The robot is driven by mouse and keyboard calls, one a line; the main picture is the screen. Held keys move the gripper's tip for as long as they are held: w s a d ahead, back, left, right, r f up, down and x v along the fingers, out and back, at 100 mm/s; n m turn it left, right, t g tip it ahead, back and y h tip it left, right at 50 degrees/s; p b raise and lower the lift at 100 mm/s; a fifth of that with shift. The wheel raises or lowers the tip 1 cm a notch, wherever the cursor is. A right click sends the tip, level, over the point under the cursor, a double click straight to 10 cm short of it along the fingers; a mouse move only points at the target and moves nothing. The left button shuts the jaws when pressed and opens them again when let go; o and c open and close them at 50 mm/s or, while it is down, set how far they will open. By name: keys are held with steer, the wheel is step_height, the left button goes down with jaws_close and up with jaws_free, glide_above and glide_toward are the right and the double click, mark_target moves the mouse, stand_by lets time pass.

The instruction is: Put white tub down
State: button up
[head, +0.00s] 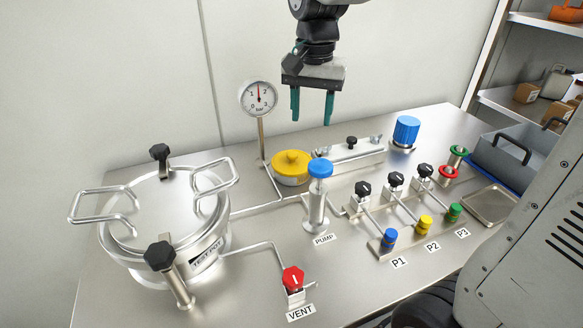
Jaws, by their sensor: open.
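My gripper (312,105) hangs above the steel bench (255,285), with its two teal fingers pointing down. It is open, and nothing shows between the fingers. A low round tub with a yellow lid (291,162) sits on the bench below my gripper and a little left in the picture. Only a narrow pale band of its side (290,181) shows under the lid. It stands upright, clearly apart from the fingers. No other white tub is in view.
The blue-topped pump (319,170) stands close in front of the tub. A pressure gauge (258,98) on a post rises left of it. A test pot (165,215) fills the left. Valves, coloured ports and a grey crate (510,160) are to the right.

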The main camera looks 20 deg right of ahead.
steer(key=w+f+m, duration=0.2)
steer(key=w, duration=0.4)
glide_above(292, 153)
steer(key=f, duration=0.4)
steer(key=s+f, duration=0.1)
steer(key=f, duration=0.2)
steer(key=shift+f, duration=0.1)
steer(key=shift+w+f, duration=0.25)
steer(key=shift+f, duration=1.1)
steer(key=shift+w+f, duration=0.2)
steer(key=shift+f, duration=1.1)
jaws_close()
